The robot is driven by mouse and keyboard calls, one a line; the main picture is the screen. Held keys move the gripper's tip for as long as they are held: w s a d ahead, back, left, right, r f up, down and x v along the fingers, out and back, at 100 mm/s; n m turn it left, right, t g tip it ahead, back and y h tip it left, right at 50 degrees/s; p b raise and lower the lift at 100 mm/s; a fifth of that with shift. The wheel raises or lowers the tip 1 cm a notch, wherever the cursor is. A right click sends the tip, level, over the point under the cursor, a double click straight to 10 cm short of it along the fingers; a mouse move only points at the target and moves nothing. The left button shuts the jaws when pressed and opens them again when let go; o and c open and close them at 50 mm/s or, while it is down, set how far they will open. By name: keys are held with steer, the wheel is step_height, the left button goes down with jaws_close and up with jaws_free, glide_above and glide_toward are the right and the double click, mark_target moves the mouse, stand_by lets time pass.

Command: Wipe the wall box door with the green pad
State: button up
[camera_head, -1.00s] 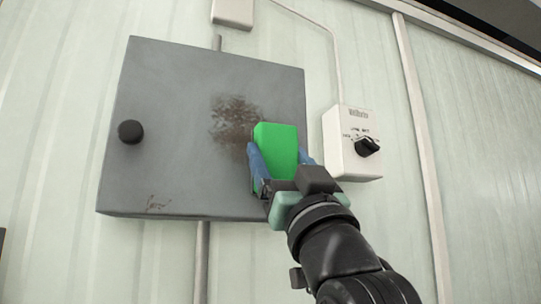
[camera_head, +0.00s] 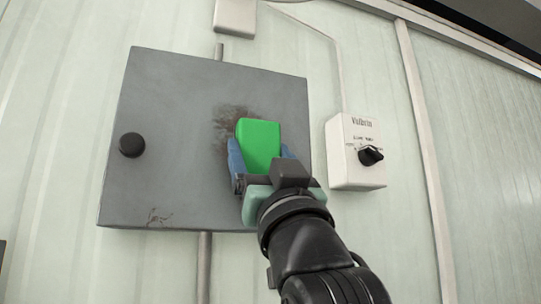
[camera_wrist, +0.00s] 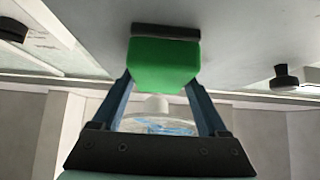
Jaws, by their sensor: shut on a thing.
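The wall box door (camera_head: 185,105) is a flat grey panel with a black round knob (camera_head: 132,145) at its left. A brown smudge (camera_head: 232,112) shows right of its middle, partly hidden behind the pad, and a small mark sits near the lower left edge. My gripper (camera_head: 262,158) is shut on the green pad (camera_head: 258,142), in front of the door's right half. In the wrist view the green pad (camera_wrist: 164,66) sits between the blue fingers, with a dark layer at its far end close to the grey door (camera_wrist: 230,20). I cannot tell whether they touch.
A white control box (camera_head: 352,145) with a black dial is on the wall just right of the door. A smaller white box (camera_head: 235,14) is above, and a conduit (camera_head: 204,265) runs below. The wall left of the door is clear.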

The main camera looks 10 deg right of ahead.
steer(key=shift+s+a, duration=0.15)
steer(key=shift+a, duration=0.85)
steer(key=shift+s+a, duration=0.2)
steer(key=shift+a, duration=0.75)
steer(key=shift+s+a, duration=0.15)
steer(key=shift+a, duration=0.85)
steer(key=shift+r+p, duration=0.75)
steer(key=shift+r, duration=0.4)
steer(key=shift+w+d, duration=0.9)
steer(key=shift+d, duration=3.75)
steer(key=shift+s+a+f+b, duration=0.15)
steer(key=shift+s+a, duration=0.15)
steer(key=shift+a, duration=1.25)
steer(key=shift+s+a+r+b, duration=0.1)
steer(key=shift+s+a, duration=0.25)
steer(key=shift+a, duration=1.2)
steer(key=shift+s+a+f+b, duration=0.15)
steer(key=shift+s+a, duration=0.15)
steer(key=shift+a, duration=1.25)
steer(key=shift+f+b, duration=0.85)
steer(key=shift+f, duration=0.15)
steer(key=d, duration=0.3)
steer(key=w+d+f+b, duration=0.1)
steer(key=d, duration=0.2)
steer(key=w+d+f, duration=0.1)
steer(key=d, duration=0.2)
steer(key=shift+f, duration=0.1)
